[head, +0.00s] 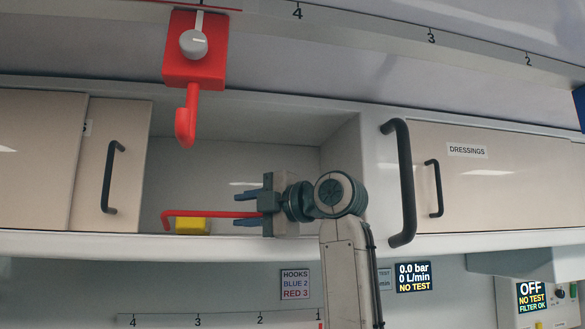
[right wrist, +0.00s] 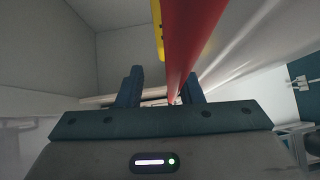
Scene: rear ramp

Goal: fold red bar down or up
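The thin red bar (head: 205,214) runs level across the open cabinet in the head view, with a bent end at its left. It also shows large in the right wrist view (right wrist: 190,45), running away between my fingers. My right gripper (head: 248,208) is open around the bar's right part, with the bar nearer one finger and a gap to the other. The same gripper shows in the right wrist view (right wrist: 163,92). The bar's right end is hidden by the gripper. My left gripper is not in view.
A red hook unit (head: 193,65) with a grey knob hangs from the numbered rail above. A yellow block (head: 193,226) sits on the shelf edge. Black handles (head: 401,185) stick out beside my right arm. A label (head: 295,284) reads HOOKS, BLUE 2, RED 3.

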